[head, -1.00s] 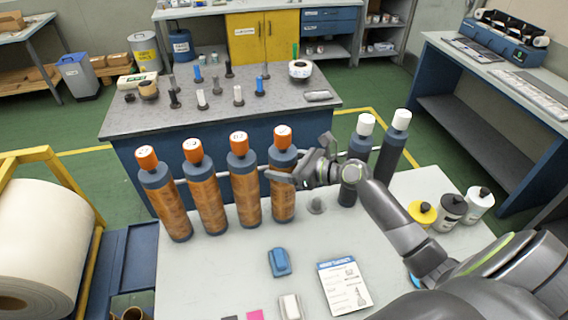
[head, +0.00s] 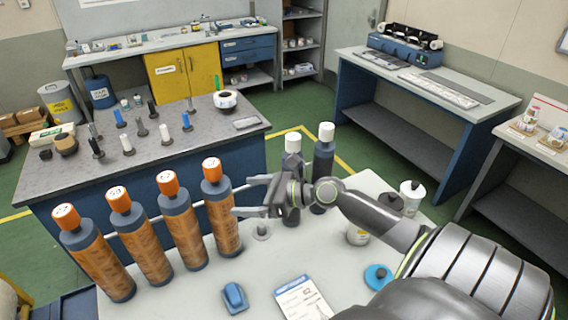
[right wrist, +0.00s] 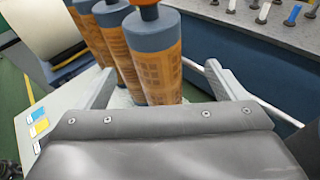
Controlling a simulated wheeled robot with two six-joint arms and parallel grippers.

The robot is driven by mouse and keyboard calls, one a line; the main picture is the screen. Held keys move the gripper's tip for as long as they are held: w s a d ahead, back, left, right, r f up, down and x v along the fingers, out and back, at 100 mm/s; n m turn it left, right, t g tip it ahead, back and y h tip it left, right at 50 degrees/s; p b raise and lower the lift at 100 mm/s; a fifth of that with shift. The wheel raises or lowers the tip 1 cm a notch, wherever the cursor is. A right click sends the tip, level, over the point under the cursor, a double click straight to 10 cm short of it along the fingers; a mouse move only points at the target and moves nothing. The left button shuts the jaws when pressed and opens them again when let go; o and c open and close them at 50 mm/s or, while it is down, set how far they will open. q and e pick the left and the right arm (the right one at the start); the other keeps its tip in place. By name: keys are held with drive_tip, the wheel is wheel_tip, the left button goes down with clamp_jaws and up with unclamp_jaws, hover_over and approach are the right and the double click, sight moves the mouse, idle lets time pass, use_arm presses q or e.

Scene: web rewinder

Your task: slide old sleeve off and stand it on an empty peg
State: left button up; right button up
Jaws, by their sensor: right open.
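Several dark blue cylinders with orange-brown patterned sleeves and orange numbered caps stand in a row on the pale table. The rightmost sleeve (head: 224,224) is nearest my right gripper (head: 241,196). The gripper is open and empty, its fingers pointing left at that sleeve. In the right wrist view, the open fingers (right wrist: 160,84) lie either side of the nearest sleeve (right wrist: 153,65), with no clear contact. I cannot tell which sleeve is the old one. My left gripper is not in view.
Two white-capped dark cylinders (head: 323,165) stand behind my right gripper. A blue block (head: 234,298) and printed card (head: 303,299) lie at the front. A grey-topped bench (head: 66,180) with small pegs stands behind.

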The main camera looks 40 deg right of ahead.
drive_tip(key=v, duration=0.9)
idle(0.3)
drive_tip(key=shift+a+f, duration=0.1)
idle(0.4)
